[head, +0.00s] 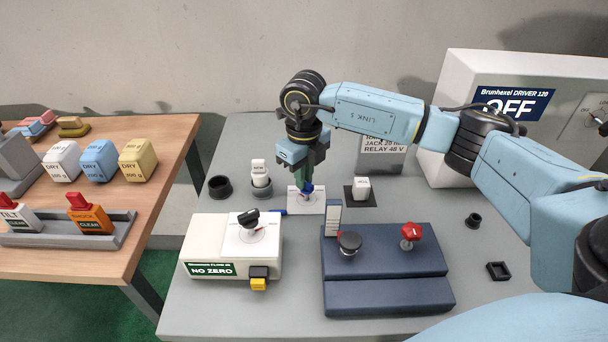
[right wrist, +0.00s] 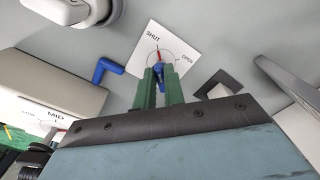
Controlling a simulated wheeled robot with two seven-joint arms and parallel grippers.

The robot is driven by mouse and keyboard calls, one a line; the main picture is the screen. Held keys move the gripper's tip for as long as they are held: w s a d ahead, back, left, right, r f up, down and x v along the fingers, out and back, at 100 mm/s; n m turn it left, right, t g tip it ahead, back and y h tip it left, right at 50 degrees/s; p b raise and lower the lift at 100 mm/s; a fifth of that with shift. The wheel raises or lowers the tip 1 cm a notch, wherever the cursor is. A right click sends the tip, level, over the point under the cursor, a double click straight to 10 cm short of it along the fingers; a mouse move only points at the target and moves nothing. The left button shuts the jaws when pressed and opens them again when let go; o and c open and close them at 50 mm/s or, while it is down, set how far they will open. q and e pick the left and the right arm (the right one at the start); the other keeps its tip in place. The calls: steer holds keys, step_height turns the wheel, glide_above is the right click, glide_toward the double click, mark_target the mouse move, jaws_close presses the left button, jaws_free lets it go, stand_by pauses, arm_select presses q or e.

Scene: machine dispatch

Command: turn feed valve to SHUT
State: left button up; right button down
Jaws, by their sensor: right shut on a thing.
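The feed valve's white plate (head: 293,207) lies on the grey table. In the right wrist view the plate (right wrist: 178,42) carries the words SHUT and OPEN around a circle. A blue valve handle (right wrist: 160,74) stands at the circle, with a red mark (right wrist: 157,55) pointing roughly toward the SHUT side; whether it lines up exactly is unclear. My right gripper (head: 304,188) comes down from above, its green fingers shut on the blue handle, which they partly hide. My left gripper is out of view.
A blue elbow piece (right wrist: 107,70) lies beside the plate. A white NO ZERO box (head: 205,234) and a dark blue base with a black knob (head: 349,243) and red knob (head: 411,232) stand in front. A white block (head: 362,187) is just right.

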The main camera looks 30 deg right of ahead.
steer(key=c, duration=1.5)
jaws_free()
steer(key=shift+r, duration=0.15)
step_height(320, 180, up, 13)
steer(key=shift+r, duration=0.1)
